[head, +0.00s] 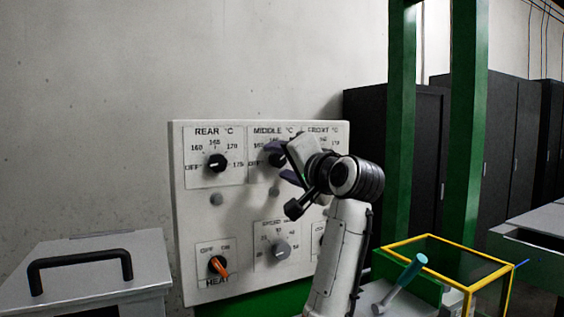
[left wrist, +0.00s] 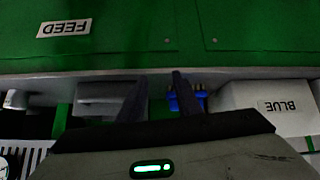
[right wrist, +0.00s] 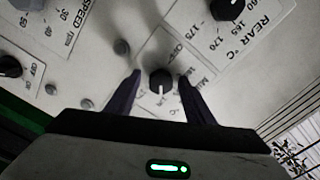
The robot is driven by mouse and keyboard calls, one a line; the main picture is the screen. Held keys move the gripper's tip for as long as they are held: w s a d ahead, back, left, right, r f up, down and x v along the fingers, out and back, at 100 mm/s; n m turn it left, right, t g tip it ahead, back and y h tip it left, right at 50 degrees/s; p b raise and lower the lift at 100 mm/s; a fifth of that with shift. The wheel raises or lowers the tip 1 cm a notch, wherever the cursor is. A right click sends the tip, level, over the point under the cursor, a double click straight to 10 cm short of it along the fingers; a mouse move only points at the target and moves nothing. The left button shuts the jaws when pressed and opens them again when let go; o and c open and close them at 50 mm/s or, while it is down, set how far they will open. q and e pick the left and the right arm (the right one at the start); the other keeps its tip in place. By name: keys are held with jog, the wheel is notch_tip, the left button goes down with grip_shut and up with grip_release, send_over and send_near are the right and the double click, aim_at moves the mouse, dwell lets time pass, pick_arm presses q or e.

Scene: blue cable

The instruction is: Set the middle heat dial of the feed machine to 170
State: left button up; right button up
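The middle heat dial (head: 264,160) is a black knob on the white control panel (head: 184,262), under the label MIDDLE °C. My right gripper (head: 281,161) is in front of it and hides much of its scale. In the right wrist view the knob (right wrist: 160,82) sits between the two fingertips of the right gripper (right wrist: 158,74), with gaps on both sides, so the gripper is open. The knob's white mark points down in that picture; the setting cannot be read. My left gripper (left wrist: 160,77) shows only in the left wrist view, open, with nothing between its fingers.
The rear dial (head: 217,163) is left of the middle dial. A grey speed dial (head: 281,248) and an orange heat switch (head: 219,266) are below. The front dial is mostly hidden by my arm. A yellow-edged box (head: 436,238) stands right.

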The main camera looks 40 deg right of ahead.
jog(key=shift+s+a, duration=0.15)
jog(key=shift+s, duration=0.4)
jog(key=b+v, duration=0.1)
jog(key=v, duration=0.8)
jog(key=shift+b, duration=0.4)
jog(key=shift+s+a, duration=0.1)
